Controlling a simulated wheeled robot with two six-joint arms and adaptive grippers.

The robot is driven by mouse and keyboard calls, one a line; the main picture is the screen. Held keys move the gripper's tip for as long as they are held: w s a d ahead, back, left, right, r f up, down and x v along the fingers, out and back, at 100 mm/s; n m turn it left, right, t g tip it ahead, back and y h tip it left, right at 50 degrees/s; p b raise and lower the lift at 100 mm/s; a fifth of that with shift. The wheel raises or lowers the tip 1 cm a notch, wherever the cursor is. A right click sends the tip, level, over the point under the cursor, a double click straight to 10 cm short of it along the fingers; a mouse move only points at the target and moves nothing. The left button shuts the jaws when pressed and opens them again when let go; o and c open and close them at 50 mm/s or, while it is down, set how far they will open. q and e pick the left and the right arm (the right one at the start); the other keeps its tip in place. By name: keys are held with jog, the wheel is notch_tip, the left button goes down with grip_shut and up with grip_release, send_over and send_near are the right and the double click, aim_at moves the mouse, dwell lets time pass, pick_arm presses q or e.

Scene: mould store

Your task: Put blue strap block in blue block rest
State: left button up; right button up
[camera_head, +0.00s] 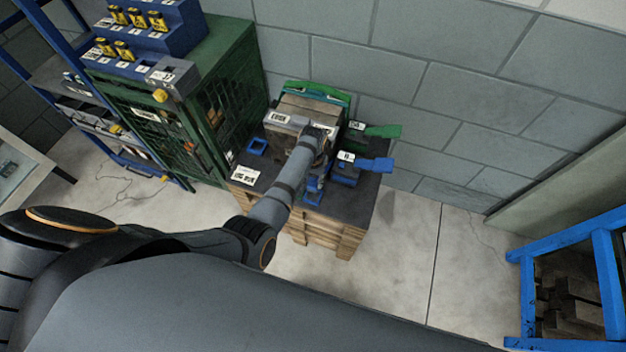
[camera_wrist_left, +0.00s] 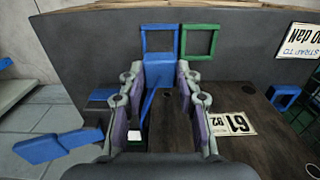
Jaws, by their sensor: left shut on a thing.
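My left gripper (camera_head: 318,140) reaches down over the near side of the mould on the dark-topped pallet stand. In the left wrist view my left gripper (camera_wrist_left: 166,88) has its fingers on either side of a blue piece, which looks like the blue strap block (camera_wrist_left: 157,82); it is shut on it. The fingers partly hide the piece. My right gripper is not in view.
A blue block (camera_head: 345,170) and a green block (camera_head: 358,131) with handles sit right of the mould (camera_head: 290,112). A white label card (camera_head: 246,174) lies near the stand's left edge. A green cage cabinet (camera_head: 190,120) stands close on the left.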

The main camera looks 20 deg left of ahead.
pick_arm(q)
jog(key=shift+f+b, duration=1.15)
jog(key=shift+f, duration=1.05)
jog(key=shift+r, duration=0.1)
